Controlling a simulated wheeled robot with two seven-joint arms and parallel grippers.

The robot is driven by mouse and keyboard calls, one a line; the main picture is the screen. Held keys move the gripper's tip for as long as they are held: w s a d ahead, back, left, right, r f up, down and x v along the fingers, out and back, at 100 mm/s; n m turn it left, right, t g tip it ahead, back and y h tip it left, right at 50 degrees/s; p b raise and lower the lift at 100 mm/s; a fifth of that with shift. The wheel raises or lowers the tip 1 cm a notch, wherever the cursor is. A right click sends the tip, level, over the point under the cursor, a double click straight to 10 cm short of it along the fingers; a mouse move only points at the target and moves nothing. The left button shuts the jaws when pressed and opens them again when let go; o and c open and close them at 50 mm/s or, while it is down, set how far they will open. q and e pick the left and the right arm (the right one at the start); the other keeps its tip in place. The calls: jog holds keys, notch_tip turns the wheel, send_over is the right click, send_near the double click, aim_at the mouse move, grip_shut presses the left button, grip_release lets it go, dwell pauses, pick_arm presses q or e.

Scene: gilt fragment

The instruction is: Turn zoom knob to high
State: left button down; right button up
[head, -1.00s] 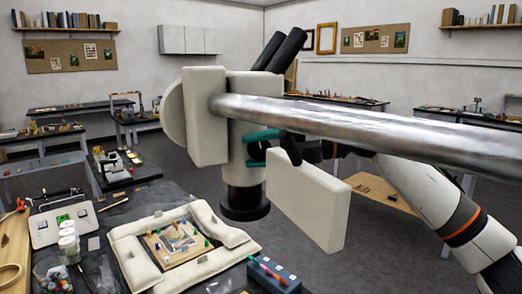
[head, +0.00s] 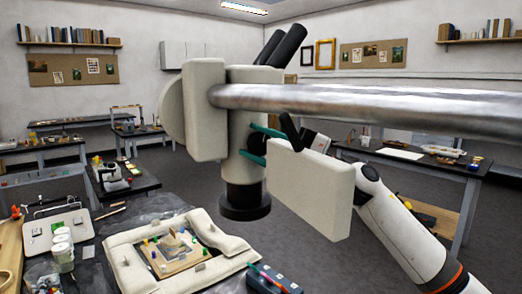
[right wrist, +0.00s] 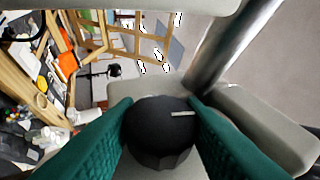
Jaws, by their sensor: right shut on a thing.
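The microscope (head: 240,120) is a cream body with two black eyepieces on top and a black lens at its bottom, on a thick metal boom. My right gripper (head: 256,143) reaches the body from the right, with green fingers, partly hidden by a cream panel. In the right wrist view the zoom knob (right wrist: 158,138) is round and black, with a short white line on its upper right part. The green fingers of my right gripper (right wrist: 162,104) are on both sides of it, shut on it. No scale markings can be read. My left gripper is not in view.
The metal boom (head: 370,103) crosses to the right above my right arm.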

jog(key=shift+r, duration=0.1)
dwell(0.4)
jog(key=o, duration=1)
jog(key=shift+c, duration=0.2)
jog(key=shift+d, duration=0.15)
jog(key=b+v, duration=0.3)
jog(key=v, duration=0.8)
jog(key=shift+d+f, duration=0.3)
jog(key=shift+f, duration=0.1)
jog(key=shift+s, duration=0.1)
